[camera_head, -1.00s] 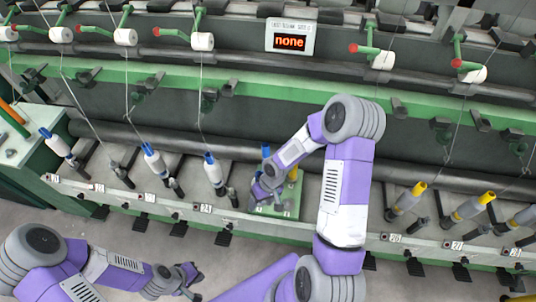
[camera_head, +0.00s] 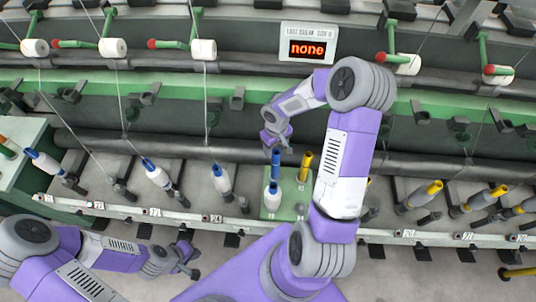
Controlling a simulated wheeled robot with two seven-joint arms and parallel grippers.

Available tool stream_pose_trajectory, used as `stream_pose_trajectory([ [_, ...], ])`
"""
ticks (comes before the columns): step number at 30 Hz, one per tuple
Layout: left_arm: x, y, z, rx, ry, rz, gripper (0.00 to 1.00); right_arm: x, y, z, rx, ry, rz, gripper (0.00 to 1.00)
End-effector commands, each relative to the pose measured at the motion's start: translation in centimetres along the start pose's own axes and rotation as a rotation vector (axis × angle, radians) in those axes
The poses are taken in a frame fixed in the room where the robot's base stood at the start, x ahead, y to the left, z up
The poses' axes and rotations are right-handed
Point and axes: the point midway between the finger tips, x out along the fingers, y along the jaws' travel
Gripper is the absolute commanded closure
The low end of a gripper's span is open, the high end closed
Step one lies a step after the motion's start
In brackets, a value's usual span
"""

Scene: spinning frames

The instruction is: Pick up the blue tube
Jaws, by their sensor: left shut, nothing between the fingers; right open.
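A plain blue tube (camera_head: 276,163) stands upright on a green plate (camera_head: 292,210) in the middle of the machine's front. A white bobbin with a blue tip (camera_head: 272,196) stands just in front of it, and a yellow tube (camera_head: 305,166) stands to its right. My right gripper (camera_head: 274,143) is open and empty, just above the top of the blue tube; I cannot tell whether it touches it. My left gripper (camera_head: 192,261) is shut and empty, low in front of the machine, away from the tubes.
Spindles with blue-tipped white bobbins (camera_head: 158,174) lean to the left of the plate. Yellow-tipped spindles (camera_head: 425,194) lean to the right. A dark roller bar (camera_head: 150,146) runs behind. A sign (camera_head: 308,44) above reads "none". Floor in front is partly clear.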

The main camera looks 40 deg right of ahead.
Motion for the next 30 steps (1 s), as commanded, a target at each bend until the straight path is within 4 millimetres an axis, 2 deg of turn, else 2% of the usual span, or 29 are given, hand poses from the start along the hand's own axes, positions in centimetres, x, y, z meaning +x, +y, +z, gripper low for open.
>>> stream_pose_trajectory([
  [15, 0.6, -0.2, 0.0, 0.000, 0.000, 0.000, 1.00, 6.7, -0.3, 0.1, 0.001, -0.004, -0.002, 0.36],
  [24, 0.6, -0.2, 0.0, 0.000, 0.000, 0.000, 1.00, 7.1, -0.3, 0.0, 0.002, -0.001, -0.001, 0.36],
  [30, 0.6, -0.2, 0.0, 0.000, 0.000, 0.000, 1.00, 7.1, -0.3, 0.0, 0.001, -0.001, -0.001, 0.67],
])
